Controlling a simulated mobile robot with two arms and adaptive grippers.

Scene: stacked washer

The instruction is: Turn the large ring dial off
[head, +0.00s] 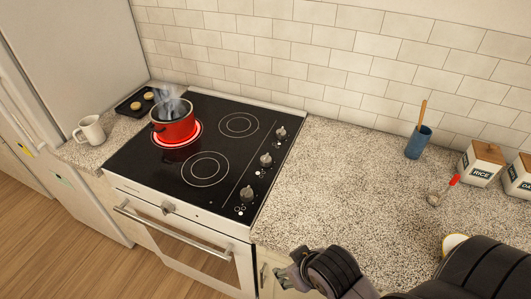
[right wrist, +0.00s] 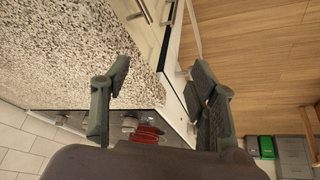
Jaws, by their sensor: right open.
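The black cooktop (head: 222,110) has three grey dials at its right side: a far dial (head: 281,132), a middle dial (head: 266,159) and a near dial (head: 247,193). I cannot tell which one is the large ring dial. A steaming red pot (head: 175,124) stands on a ring glowing red at the back left; it also shows in the right wrist view (right wrist: 150,134). My right gripper (head: 284,277) is in front of the counter's near edge, right of the oven and apart from the dials. In the right wrist view the gripper (right wrist: 160,78) is open and empty.
The granite counter (head: 345,180) right of the cooktop is mostly clear. A blue cup (head: 419,143), a red-handled utensil (head: 444,190) and a RICE canister (head: 481,162) stand or lie at its right. A white mug (head: 91,130) is left of the cooktop. The oven handle (head: 170,232) juts out in front.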

